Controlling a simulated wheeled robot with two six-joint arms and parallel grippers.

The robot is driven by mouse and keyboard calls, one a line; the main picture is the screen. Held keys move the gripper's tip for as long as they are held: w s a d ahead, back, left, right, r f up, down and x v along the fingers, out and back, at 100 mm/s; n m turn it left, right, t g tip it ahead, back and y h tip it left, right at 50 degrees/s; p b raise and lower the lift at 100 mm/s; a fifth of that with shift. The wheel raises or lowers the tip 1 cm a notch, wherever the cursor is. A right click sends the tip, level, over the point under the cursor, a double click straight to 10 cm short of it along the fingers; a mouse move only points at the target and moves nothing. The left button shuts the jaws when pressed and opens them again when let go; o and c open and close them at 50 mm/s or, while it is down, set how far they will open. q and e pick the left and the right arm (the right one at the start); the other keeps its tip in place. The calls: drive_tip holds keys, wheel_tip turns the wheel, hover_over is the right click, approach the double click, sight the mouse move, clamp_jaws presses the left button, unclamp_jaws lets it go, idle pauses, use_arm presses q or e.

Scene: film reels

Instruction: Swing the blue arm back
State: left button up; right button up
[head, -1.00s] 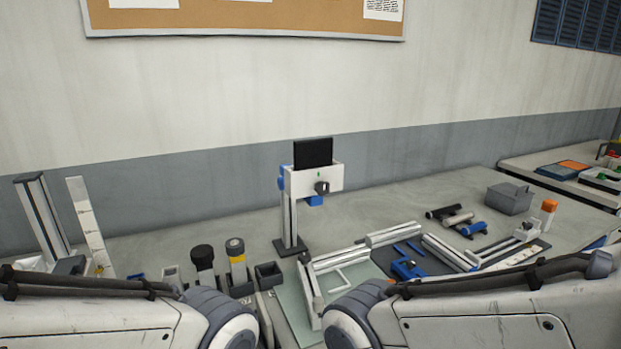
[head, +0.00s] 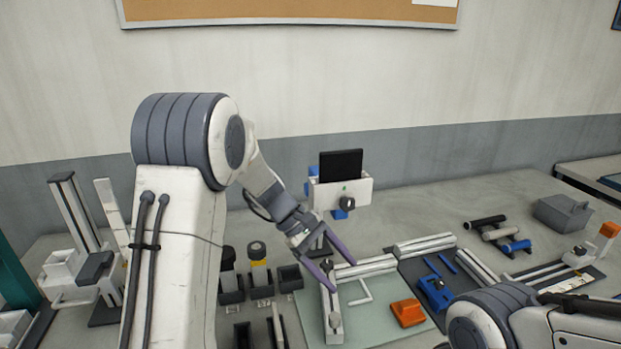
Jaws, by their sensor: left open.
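A stand (head: 339,193) with a white head, a black panel and a dark knob rises at mid-table. Blue parts show at the head's left side (head: 312,182) and under it (head: 340,214); I cannot tell whether either is the blue arm. A blue clamp-like piece (head: 435,292) lies on a dark mat at the right. My left gripper (head: 342,273) is open and empty, pointing down-right in front of the stand, above the pale rail frame. It hides the stand's lower post. My right arm shows at bottom right; its gripper is out of view.
An orange block (head: 407,312) lies on the pale green mat (head: 375,326). Black holders with capped bottles (head: 259,265) stand left of the gripper. Black, white and blue rollers (head: 497,234) and a grey box (head: 563,212) lie at the right.

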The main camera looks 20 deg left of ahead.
use_arm(q)
drive_tip(key=w+a+r+n+t+h, duration=0.2)
drive_tip(key=w+a+n+t+h, duration=0.15)
drive_tip(key=w+a+n, duration=0.4)
drive_tip(key=n+t+h+p, duration=0.1)
drive_tip(key=n+t+h, duration=0.2)
drive_tip(key=t, duration=0.4)
approach(305, 190)
drive_tip(key=p+x, duration=0.1)
drive_tip(key=x, duration=0.1)
drive_tip(key=p+x, duration=0.1)
drive_tip(key=x, duration=0.2)
drive_tip(key=p+x, duration=0.1)
drive_tip(key=x, duration=0.1)
drive_tip(key=shift+w+d+r, duration=0.1)
drive_tip(key=shift+d+r, duration=0.25)
drive_tip(key=shift+d, duration=0.1)
drive_tip(key=shift+p+x, duration=0.35)
drive_tip(key=shift+x, duration=0.4)
use_arm(e)
drive_tip(key=shift+a+r, duration=0.1)
drive_tip(key=shift+r, duration=2.75)
use_arm(q)
drive_tip(key=shift+f, duration=0.2)
clamp_jaws()
